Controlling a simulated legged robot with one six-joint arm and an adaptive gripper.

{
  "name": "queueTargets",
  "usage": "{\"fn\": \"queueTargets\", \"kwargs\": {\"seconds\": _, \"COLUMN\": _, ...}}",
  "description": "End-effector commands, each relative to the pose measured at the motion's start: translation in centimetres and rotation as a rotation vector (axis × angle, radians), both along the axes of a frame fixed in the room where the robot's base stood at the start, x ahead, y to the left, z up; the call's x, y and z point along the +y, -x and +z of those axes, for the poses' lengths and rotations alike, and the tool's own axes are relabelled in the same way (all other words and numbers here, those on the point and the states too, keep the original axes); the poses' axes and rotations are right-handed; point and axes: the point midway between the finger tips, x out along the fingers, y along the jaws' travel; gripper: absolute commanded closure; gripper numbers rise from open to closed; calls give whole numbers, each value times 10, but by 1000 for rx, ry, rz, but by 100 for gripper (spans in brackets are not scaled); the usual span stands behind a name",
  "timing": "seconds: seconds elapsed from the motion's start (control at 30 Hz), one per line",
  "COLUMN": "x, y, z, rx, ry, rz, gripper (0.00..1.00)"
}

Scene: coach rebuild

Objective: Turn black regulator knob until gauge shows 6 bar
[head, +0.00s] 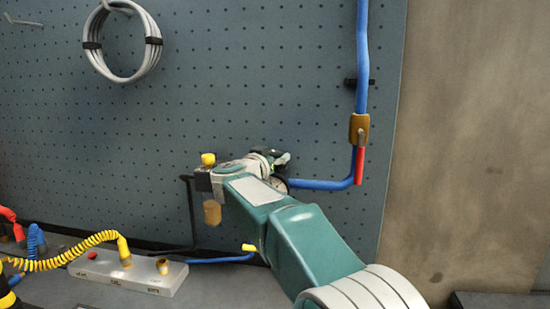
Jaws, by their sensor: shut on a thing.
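My teal arm reaches up to the pegboard, and my gripper (272,159) is at the regulator assembly there. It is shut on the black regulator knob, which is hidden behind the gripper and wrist. The gauge (282,185) shows only as a small round edge beside my wrist. Its face and needle cannot be read from here. To the left of my wrist is a dark block (203,181) with a yellow cap (208,159) on top and an amber bowl (212,213) below.
A blue pipe (325,185) runs right from the regulator and up past a brass valve (359,128) with a red lever (359,166). A grey manifold (110,274) with a coiled yellow hose (70,257) stands on the bench. A grey cable coil (87,57) hangs upper left.

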Motion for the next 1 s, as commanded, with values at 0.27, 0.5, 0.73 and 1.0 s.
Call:
{"fn": "queueTargets", "kwargs": {"seconds": 0.27, "x": 1, "y": 0, "z": 0, "rx": 0, "ry": 0, "rz": 4, "gripper": 2}}
{"fn": "queueTargets", "kwargs": {"seconds": 0.5, "x": 0, "y": 0, "z": 1, "rx": 0, "ry": -1, "rz": 3, "gripper": 2}}
{"fn": "queueTargets", "kwargs": {"seconds": 0.73, "x": 11, "y": 18, "z": 1, "rx": -1, "ry": 0, "rz": 6, "gripper": 2}}
{"fn": "queueTargets", "kwargs": {"seconds": 1.0, "x": 39, "y": 67, "z": 0, "rx": -1, "ry": 0, "rz": 8, "gripper": 2}}
